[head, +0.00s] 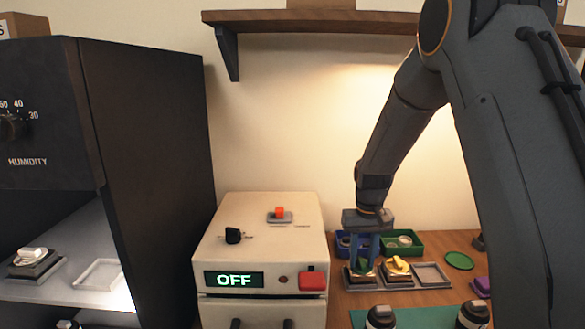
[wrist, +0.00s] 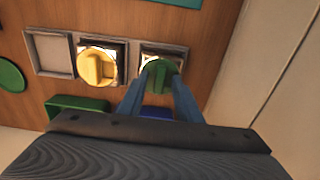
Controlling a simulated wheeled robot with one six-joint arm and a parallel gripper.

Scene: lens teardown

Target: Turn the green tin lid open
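The green tin lid (wrist: 159,76), round with a raised ridge, sits on a tin in a square grey tray; in the head view the lid (head: 362,268) is partly behind my fingers. My gripper (wrist: 163,80) points down over it, its two blue fingers spread on either side of the lid. In the head view my gripper (head: 365,258) is just above the tin. The fingers stand apart; whether the tips touch the lid is hard to see. The lid looks seated on its tin.
A yellow lid (wrist: 97,66) on a similar tin stands beside it, then an empty grey tray (wrist: 49,52). Green (head: 404,242) and blue (head: 343,240) bins are behind. A flat green disc (head: 459,260) lies to the right. A cream box reading OFF (head: 262,240) stands close on the left.

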